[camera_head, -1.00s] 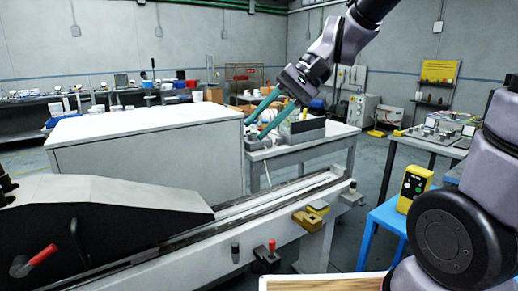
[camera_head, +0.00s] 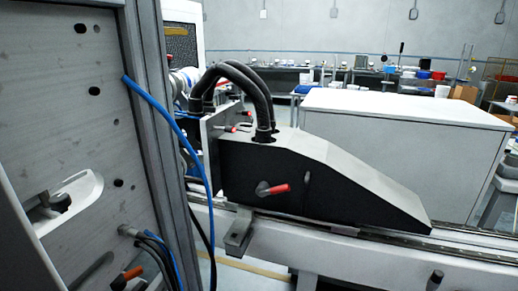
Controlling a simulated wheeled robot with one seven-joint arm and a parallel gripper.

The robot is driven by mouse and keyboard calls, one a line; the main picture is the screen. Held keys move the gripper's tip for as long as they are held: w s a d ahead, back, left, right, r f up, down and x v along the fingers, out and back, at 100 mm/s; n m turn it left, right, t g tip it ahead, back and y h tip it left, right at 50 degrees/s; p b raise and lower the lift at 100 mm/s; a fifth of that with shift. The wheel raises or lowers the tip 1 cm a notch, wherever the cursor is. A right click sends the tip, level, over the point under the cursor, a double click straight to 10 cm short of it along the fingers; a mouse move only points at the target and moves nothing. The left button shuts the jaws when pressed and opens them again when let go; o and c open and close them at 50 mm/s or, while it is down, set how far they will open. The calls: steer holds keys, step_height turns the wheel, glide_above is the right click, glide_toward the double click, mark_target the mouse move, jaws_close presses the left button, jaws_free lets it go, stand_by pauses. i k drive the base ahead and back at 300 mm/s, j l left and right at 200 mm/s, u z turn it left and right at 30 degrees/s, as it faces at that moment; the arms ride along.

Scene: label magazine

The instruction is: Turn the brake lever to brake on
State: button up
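A lever with a red grip (camera_head: 275,189) sits on the dark side face of the wedge-shaped housing (camera_head: 335,193). Its grip points to the right and slightly up from a grey hub. Another lever with an orange-red grip (camera_head: 128,277) shows low at the left, by the grey panel, partly cut off by the frame's edge. No label is readable, so I cannot tell which of them is the brake lever. My gripper is not in view now.
A tall grey panel with a metal post (camera_head: 170,130) fills the left side, with blue and black cables hanging along it. The housing stands on a long rail (camera_head: 400,255). Thick black hoses (camera_head: 240,80) arch over the housing. A large white cabinet (camera_head: 400,140) stands behind.

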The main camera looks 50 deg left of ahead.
mark_target(274, 191)
steer(key=u, duration=2.1)
